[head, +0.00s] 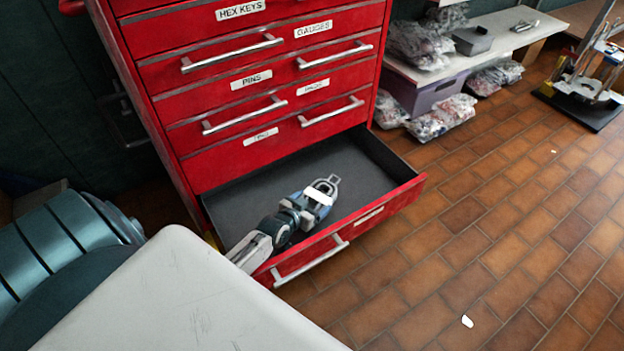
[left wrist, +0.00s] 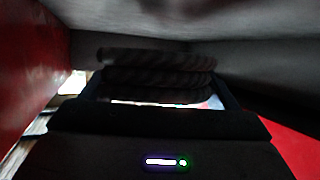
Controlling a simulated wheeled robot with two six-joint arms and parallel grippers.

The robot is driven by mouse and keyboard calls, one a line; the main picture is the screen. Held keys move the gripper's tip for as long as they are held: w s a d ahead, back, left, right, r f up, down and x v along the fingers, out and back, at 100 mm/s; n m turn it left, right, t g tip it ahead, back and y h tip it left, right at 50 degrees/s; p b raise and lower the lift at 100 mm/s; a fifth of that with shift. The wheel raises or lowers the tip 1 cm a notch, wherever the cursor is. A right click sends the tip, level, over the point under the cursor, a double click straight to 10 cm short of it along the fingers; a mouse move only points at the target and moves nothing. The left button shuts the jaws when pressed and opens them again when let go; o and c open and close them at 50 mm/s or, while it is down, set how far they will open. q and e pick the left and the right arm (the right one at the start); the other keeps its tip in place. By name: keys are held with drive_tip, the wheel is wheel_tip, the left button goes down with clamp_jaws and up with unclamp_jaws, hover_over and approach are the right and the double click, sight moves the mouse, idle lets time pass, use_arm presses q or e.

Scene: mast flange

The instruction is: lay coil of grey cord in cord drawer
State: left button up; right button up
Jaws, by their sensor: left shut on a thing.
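The cord drawer (head: 355,165) is the open bottom drawer of a red tool cabinet, with a dark, empty-looking floor and a red front. My left gripper (head: 325,187) is inside the drawer's outline, over its front half. In the left wrist view, the coil of grey cord (left wrist: 155,75) shows as stacked dark twisted loops between the fingers, and the gripper is shut on it. In the head view I cannot make out the coil beneath the gripper. Whether it touches the drawer floor I cannot tell. My right gripper is not in view.
The red cabinet (head: 240,110) has several shut, labelled drawers above. A pale rounded surface (head: 180,295) fills the lower left. A low bench (head: 470,45) with bagged items and a purple bin (head: 425,92) stands at upper right. The tiled floor right of the drawer is mostly clear.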

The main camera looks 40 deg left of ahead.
use_arm(q)
drive_tip(key=o, duration=1)
drive_tip(key=shift+c, duration=0.2)
drive_tip(key=shift+r, duration=0.1)
